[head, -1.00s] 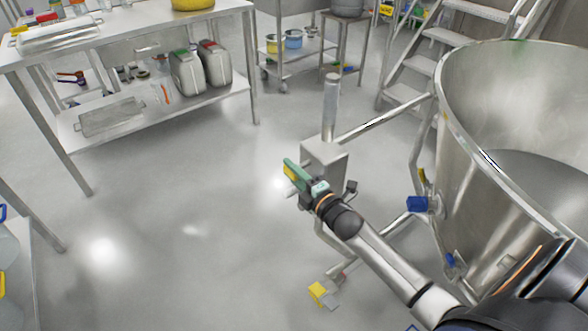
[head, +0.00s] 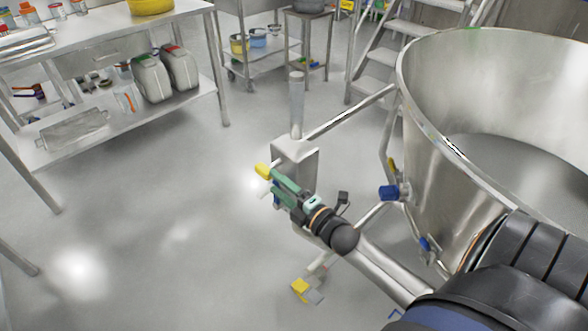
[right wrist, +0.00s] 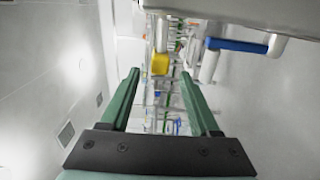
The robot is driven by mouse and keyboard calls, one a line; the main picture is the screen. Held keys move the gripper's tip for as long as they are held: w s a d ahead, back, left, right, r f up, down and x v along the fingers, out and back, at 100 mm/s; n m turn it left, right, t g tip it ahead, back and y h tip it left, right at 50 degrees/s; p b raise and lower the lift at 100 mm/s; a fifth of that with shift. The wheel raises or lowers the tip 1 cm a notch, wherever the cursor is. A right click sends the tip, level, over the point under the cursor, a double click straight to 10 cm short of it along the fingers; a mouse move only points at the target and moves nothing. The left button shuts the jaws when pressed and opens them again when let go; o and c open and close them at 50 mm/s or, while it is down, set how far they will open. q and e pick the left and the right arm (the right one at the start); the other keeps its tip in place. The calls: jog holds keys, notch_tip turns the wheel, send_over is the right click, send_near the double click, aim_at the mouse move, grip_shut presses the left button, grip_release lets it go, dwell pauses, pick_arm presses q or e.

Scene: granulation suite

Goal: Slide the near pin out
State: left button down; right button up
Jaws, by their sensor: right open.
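A grey metal box (head: 296,155) on a post stands beside the big steel bowl. A yellow knob (head: 264,171), which looks like a pin's head, shows at the box's left side, just past my right gripper's fingertips. My right gripper (head: 274,181) is open, with green fingers in front of the box. In the right wrist view the yellow knob (right wrist: 160,64) lies ahead, between the lines of the open fingers (right wrist: 160,80) and apart from them. A blue handle (right wrist: 237,45) sits by the box edge, right of the fingers. Which pin is the near one, I cannot tell. My left gripper is out of view.
The steel bowl (head: 425,125) fills the right side, with a blue knob (head: 388,192) on its wall. A yellow pedal (head: 300,287) is low by the floor. A steel table (head: 100,120) stands at upper left. The floor left of the box is clear.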

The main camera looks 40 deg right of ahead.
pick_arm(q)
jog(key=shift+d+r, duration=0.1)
pick_arm(e)
jog(key=s, duration=0.6)
jog(key=shift+d, duration=0.25)
jog(key=shift+s+a+f, duration=0.1)
jog(key=s+a+f+m+g+y, duration=0.1)
jog(key=s+a+f+m+g, duration=0.4)
jog(key=s+a+f+m, duration=0.4)
jog(key=s+a+f+m+g+y, duration=0.1)
jog(key=s+a+f+m+g, duration=0.3)
jog(key=a+m, duration=0.5)
pick_arm(q)
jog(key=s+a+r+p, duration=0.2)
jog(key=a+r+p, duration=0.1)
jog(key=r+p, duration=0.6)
jog(key=p, duration=0.4)
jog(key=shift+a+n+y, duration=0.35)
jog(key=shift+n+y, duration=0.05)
pick_arm(e)
notch_tip(320, 180, up, 9)
jog(key=s+d+n+h, duration=0.1)
jog(key=d, duration=0.1)
jog(key=shift+s+d, duration=0.25)
jog(key=shift+s, duration=0.05)
